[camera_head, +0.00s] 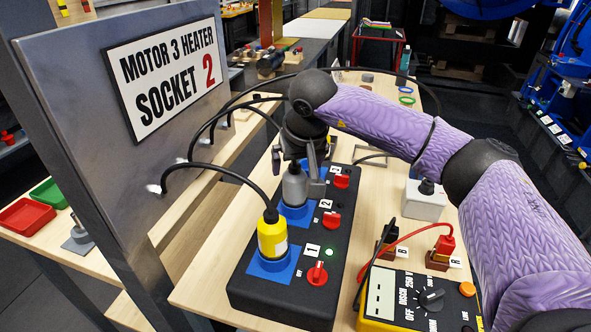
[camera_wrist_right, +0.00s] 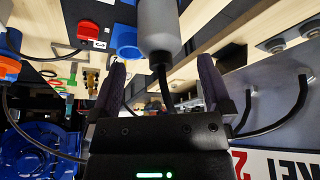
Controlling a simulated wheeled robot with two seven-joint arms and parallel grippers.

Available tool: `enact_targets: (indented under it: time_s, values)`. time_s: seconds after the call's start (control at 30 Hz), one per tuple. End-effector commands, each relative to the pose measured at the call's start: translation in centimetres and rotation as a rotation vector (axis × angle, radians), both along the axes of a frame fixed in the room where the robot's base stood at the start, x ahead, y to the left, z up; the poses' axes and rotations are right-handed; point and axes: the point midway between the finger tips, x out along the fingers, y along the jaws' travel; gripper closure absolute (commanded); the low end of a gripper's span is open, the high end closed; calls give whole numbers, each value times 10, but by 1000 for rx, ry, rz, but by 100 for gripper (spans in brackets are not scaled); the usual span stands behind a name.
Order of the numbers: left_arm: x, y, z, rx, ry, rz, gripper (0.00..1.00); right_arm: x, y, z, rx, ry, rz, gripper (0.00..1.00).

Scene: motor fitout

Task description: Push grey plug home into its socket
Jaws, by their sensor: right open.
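The grey plug (camera_head: 294,185) stands upright at the blue socket (camera_head: 296,213) marked 2 on the black power strip. I cannot tell how deep it sits. A black cable runs from its top. My right gripper (camera_head: 297,168) is over the plug from above, with its fingers on either side of the upper part. In the right wrist view the plug (camera_wrist_right: 157,28) lies just beyond the open fingertips (camera_wrist_right: 162,66), with its cable running back between the fingers. My left gripper is not in view.
A yellow plug (camera_head: 272,238) stands in socket 1, beside a red switch (camera_head: 317,274) and a lit green lamp (camera_head: 329,251). A steel panel (camera_head: 80,110) with a "Motor 3 Heater Socket 2" sign rises at left. A yellow meter (camera_head: 420,300) with leads is at front right.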

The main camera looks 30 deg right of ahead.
Motion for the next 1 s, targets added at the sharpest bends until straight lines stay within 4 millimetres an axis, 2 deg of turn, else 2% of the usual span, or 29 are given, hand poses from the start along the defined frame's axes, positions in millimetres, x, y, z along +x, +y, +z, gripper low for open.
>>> enact_targets:
  time_s: [0.03,0.1,0.27,1.0]
  values:
    - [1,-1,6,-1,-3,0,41,-4,1,16,1,-4,1,0]
    - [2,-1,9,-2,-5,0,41,-10,3,30,0,-4,-1,0]
    - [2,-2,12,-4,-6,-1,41,-18,5,46,1,-1,-1,0]
    - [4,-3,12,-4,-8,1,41,-19,6,47,1,1,-1,0]
